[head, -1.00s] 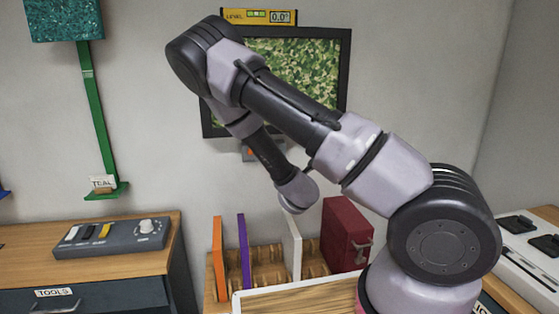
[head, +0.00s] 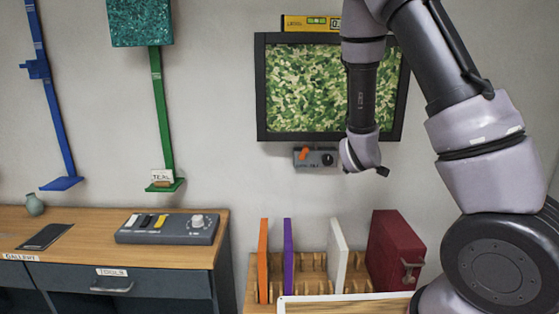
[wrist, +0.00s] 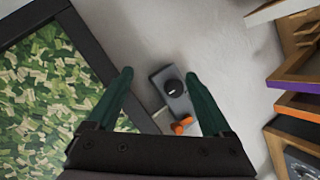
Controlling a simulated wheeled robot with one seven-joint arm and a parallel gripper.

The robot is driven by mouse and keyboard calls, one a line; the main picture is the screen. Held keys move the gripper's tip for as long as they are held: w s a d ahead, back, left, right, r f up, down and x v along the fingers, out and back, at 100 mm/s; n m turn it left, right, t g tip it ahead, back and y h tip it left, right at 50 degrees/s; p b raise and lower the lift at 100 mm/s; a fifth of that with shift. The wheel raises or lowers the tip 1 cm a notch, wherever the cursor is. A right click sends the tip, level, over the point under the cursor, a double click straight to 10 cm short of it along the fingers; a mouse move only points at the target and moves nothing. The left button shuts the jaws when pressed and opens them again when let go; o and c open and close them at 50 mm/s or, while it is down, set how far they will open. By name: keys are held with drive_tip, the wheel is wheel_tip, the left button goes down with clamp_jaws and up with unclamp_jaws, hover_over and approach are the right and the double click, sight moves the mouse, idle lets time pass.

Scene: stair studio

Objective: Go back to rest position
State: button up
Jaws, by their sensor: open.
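My gripper (wrist: 159,76) is open in the wrist view, with two dark green fingers spread and nothing between them but background. Beyond the fingers lies a grey wall box (wrist: 158,78) with a black knob (wrist: 174,88) and an orange lever (wrist: 181,124). In the head view, my arm comes in from the right, bends beyond the top edge and hangs down in front of the framed camouflage picture (head: 305,90). Its end is just right of the wall box (head: 325,163); the fingers are mostly hidden there.
Below, a wooden rack (head: 308,267) holds an orange panel (head: 263,262), a purple panel (head: 288,260) and a white panel (head: 337,255), beside a red case (head: 394,252). At left, a desk (head: 225,228) carries a grey switch panel (head: 168,229). A yellow level (head: 305,22) sits above the picture.

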drive_tip(key=s+r+m+g+y, duration=0.35)
drive_tip(key=s+r+m, duration=0.55)
drive_tip(key=r, duration=0.5)
drive_tip(key=s+r+m+g, duration=0.1)
drive_tip(key=s+r, duration=0.3)
drive_tip(key=s, duration=0.6)
drive_tip(key=s+r+m+y, duration=0.1)
drive_tip(key=s+r+m, duration=0.2)
drive_tip(key=s, duration=0.6)
drive_tip(key=shift+s+r+g, duration=0.35)
drive_tip(key=shift+s+r, duration=0.05)
drive_tip(key=shift+r, duration=0.55)
drive_tip(key=shift+y, duration=0.25)
drive_tip(key=shift+a, duration=0.15)
